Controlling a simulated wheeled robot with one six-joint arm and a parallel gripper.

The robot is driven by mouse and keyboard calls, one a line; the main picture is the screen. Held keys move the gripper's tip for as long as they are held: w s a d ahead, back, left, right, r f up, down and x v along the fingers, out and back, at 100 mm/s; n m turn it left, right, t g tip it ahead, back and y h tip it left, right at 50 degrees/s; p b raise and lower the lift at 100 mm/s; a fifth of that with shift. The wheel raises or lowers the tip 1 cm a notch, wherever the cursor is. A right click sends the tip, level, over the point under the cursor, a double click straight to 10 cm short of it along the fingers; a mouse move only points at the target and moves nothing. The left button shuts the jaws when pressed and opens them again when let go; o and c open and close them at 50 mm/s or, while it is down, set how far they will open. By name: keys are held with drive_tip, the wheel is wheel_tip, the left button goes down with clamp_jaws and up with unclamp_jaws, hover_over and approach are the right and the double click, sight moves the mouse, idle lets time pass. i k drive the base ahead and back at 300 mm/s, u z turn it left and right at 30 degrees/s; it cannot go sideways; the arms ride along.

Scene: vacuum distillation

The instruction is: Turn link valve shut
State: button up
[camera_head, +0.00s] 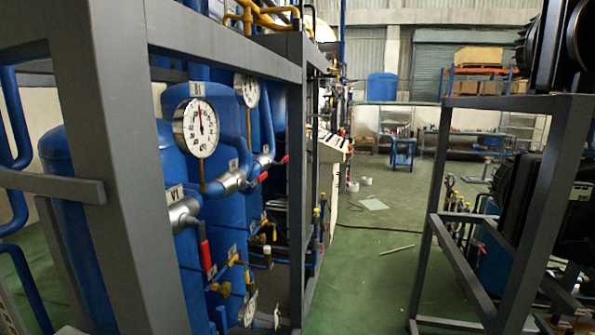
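Several valves with red handles sit on the blue tanks at the left. The nearest valve (184,212) has a silver body, a tag that seems to read V1, and a red handle (205,252) hanging down. A second silver valve (233,181) lies beyond it, its red handle (263,177) angled slightly. A third red handle (284,160) shows farther back. No readable label tells which one is the link valve. My gripper is not in view.
A grey frame (85,130) stands close at the left around the blue tanks (222,120) and a pressure gauge (196,127). Another grey rack (545,185) with black equipment stands at the right. The green floor (375,270) between them is mostly clear, with a thin rod (397,250) lying on it.

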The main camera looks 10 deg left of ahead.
sight(259, 177)
drive_tip(key=u, duration=0.05)
drive_tip(key=i, duration=0.75)
drive_tip(key=u, duration=0.85)
drive_tip(key=i, duration=0.55)
drive_tip(key=u, duration=0.4)
